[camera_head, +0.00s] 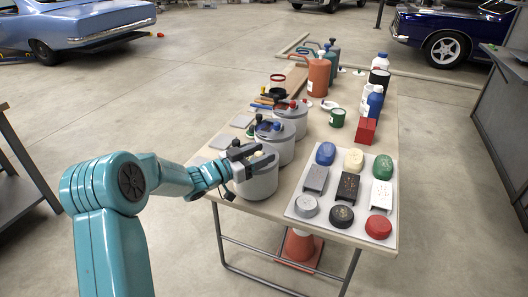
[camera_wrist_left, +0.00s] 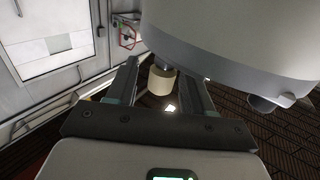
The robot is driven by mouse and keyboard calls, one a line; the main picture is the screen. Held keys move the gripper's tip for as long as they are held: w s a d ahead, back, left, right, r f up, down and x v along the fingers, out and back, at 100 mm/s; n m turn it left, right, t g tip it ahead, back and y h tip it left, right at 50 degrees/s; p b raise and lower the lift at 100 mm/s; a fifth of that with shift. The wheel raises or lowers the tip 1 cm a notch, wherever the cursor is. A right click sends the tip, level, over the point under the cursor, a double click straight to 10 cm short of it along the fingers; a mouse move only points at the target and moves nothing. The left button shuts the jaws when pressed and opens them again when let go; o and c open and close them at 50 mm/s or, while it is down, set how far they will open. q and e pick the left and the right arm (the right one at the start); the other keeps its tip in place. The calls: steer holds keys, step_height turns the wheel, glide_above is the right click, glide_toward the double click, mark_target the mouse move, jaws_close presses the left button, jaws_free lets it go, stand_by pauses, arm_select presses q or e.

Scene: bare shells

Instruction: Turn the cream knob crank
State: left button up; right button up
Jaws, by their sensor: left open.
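The nearest pale grey pot (camera_head: 257,183) stands on the table's left front edge. Its crank's small cream knob (camera_head: 258,154) shows at the top, partly hidden by my left gripper (camera_head: 245,153). In the left wrist view, the cream knob (camera_wrist_left: 161,80) is a short cylinder between the two fingers of the open left gripper (camera_wrist_left: 160,85). I cannot tell whether either finger touches it. The pot's smooth grey body (camera_wrist_left: 235,35) fills the upper right of that view. My right gripper is not in view.
A white board (camera_head: 332,206) with several coloured blocks lies to the right. A red box (camera_head: 366,131), bottles and cans stand farther back. The floor left of the table is open.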

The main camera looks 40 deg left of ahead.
arm_select(q)
steer(key=shift+x, duration=0.85)
